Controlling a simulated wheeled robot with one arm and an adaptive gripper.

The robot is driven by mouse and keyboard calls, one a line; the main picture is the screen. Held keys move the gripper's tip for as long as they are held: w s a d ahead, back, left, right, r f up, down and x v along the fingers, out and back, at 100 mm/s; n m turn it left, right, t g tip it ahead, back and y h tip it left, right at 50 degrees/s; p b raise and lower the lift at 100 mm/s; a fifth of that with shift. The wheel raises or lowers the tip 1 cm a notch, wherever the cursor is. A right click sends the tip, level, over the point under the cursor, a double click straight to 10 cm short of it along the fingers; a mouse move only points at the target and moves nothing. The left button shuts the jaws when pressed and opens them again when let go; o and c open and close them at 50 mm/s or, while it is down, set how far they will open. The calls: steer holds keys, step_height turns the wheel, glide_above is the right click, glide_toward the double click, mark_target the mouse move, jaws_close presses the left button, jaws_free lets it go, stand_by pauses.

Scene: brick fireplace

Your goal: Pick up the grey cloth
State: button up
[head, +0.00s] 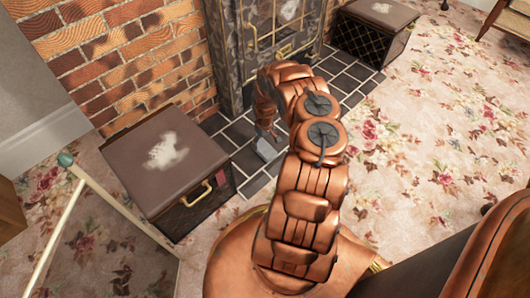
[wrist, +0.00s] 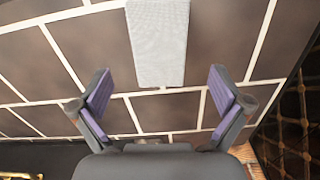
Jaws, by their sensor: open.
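The grey cloth (wrist: 158,42) lies flat on the dark hearth tiles, a pale narrow rectangle at the top centre of the wrist view, its far end cut off by the frame. In the head view a small light grey patch that looks like the cloth (head: 267,149) shows beside my arm. My gripper (wrist: 161,92) is open in the wrist view, with its purple-padded fingers spread apart and nothing between them. The cloth's near end lies between and just beyond the fingertips in the picture; the height above it is hard to judge. In the head view my arm mostly hides the gripper.
A brown box (head: 165,168) with a gold handle stands left of the tiles. Another dark box (head: 372,40) stands at the back right. The fireplace front (head: 262,35) rises behind the tiles. Flowered carpet (head: 430,130) is open on the right.

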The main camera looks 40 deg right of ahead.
mark_target(265, 149)
steer(key=shift+f+b, duration=1.75)
steer(key=shift+f, duration=1.35)
steer(key=shift+c, duration=0.4)
steer(key=c, duration=1.1)
steer(key=shift+r, duration=0.1)
steer(key=shift+c, duration=0.2)
step_height(265, 149, up, 4)
steer(key=p, duration=0.3)
steer(key=shift+s+r, duration=0.1)
steer(key=shift+r, duration=0.1)
steer(key=s+a+p, duration=0.2)
steer(key=s+a, duration=0.1)
steer(key=s, duration=0.1)
steer(key=s+a+p, duration=0.3)
steer(key=s, duration=0.1)
steer(key=s+a+p, duration=0.3)
steer(key=s, duration=0.1)
steer(key=shift+r, duration=0.35)
steer(key=shift+s+a+f, duration=0.1)
steer(key=shift+s+a, duration=0.2)
steer(key=shift+s, duration=0.15)
